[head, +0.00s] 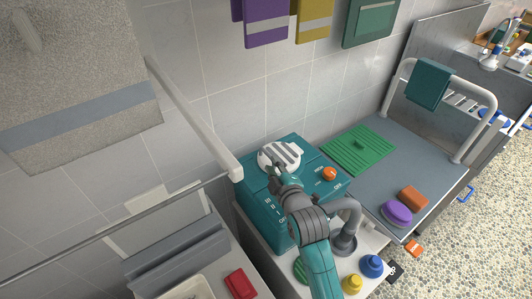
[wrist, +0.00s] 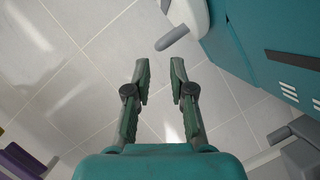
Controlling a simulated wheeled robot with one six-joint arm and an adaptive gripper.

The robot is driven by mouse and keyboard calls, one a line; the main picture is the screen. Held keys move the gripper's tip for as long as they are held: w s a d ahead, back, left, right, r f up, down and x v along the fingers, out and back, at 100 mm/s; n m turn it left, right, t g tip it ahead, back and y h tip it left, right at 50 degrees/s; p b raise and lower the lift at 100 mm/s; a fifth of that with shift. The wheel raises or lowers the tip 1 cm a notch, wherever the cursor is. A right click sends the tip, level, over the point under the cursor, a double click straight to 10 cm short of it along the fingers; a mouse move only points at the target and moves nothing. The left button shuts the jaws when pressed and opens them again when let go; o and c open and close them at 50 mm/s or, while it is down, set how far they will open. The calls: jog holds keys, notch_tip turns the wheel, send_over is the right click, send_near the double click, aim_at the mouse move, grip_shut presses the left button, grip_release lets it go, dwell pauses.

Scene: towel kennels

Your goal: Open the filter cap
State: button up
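A teal machine (head: 262,206) stands against the tiled wall in the head view. A white round cap with grey stripes (head: 283,152), which looks like the filter cap, sits on its top. In the wrist view a white rounded part with a grey peg-like handle (wrist: 172,38) shows at the top right, beside the teal machine body (wrist: 255,60). My gripper (head: 277,172) is at the near edge of the cap in the head view and partly covers it. In the wrist view my gripper (wrist: 160,72) is open, with only wall tiles between its fingers. The handle lies beyond the fingertips, apart from them.
An orange knob (head: 329,174) is on the machine top, right of my gripper. A white rail (head: 195,120) ends close to the machine's left. A grey pipe (head: 346,225) stands at right. A green mat (head: 358,150) lies on the grey table (head: 400,165).

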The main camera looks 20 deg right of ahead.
aim_at(267, 155)
jog(key=x, duration=0.7)
grip_shut()
